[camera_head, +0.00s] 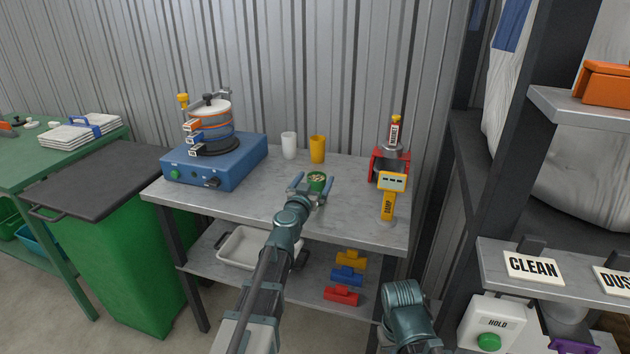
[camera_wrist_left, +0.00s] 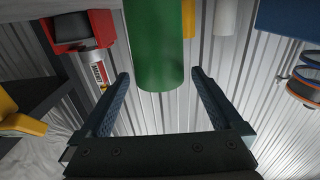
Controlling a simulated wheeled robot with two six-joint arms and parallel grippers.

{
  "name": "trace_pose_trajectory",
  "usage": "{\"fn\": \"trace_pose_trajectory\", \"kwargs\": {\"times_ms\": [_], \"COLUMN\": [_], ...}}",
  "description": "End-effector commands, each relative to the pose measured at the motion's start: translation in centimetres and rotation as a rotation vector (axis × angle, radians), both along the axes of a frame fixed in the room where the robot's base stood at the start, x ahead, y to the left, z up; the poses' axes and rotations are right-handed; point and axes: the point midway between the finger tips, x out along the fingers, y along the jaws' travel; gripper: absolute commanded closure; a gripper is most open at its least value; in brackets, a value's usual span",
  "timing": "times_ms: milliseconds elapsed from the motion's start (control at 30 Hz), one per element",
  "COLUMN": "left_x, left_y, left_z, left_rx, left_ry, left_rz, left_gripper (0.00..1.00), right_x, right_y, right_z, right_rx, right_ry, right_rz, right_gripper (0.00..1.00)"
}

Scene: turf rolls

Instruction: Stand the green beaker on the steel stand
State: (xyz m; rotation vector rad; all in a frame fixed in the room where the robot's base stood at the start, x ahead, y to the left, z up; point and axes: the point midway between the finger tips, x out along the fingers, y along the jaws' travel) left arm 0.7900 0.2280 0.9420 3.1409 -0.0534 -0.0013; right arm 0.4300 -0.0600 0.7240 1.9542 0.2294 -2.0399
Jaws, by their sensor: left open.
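The green beaker (camera_head: 317,185) stands upright on the grey bench top, with pale contents showing at its mouth. In the left wrist view the beaker (camera_wrist_left: 156,45) appears inverted, in line with the gap between my fingertips. My left gripper (camera_head: 312,184) is open at the beaker, one finger to each side; it also shows in the left wrist view (camera_wrist_left: 160,73). I cannot tell whether the fingers touch the beaker. No stand is plainly marked; a red bracket with a grey metal top (camera_head: 391,151) at the bench's back right may be it. My right gripper is out of view.
A white cup (camera_head: 289,145) and a yellow cup (camera_head: 318,149) stand behind the beaker. The bench top (camera_head: 250,205) is clear at front centre.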

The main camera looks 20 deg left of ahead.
Motion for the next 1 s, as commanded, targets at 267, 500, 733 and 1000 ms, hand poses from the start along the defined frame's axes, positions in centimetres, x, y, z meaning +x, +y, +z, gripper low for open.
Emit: {"fn": "trace_pose_trajectory", "kwargs": {"times_ms": [267, 500, 733, 1000], "left_x": [-5.0, -9.9, -11.7, -11.6], "left_y": [0.1, 0.3, 0.4, 0.4], "left_z": [0.0, 0.0, 0.0, 0.0], "left_rx": [0.000, 0.000, 0.000, 0.000], "left_ry": [0.000, 0.000, 0.000, 0.000], "left_rz": [0.002, 0.001, 0.001, 0.000], "left_gripper": [0.00, 0.00, 0.00, 0.00], "right_x": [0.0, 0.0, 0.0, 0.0], "right_y": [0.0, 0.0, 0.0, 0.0], "right_z": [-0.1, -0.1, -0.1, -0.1], "right_rx": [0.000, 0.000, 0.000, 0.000], "right_ry": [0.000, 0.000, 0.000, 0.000], "right_rz": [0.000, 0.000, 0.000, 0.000], "right_gripper": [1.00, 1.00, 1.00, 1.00]}}
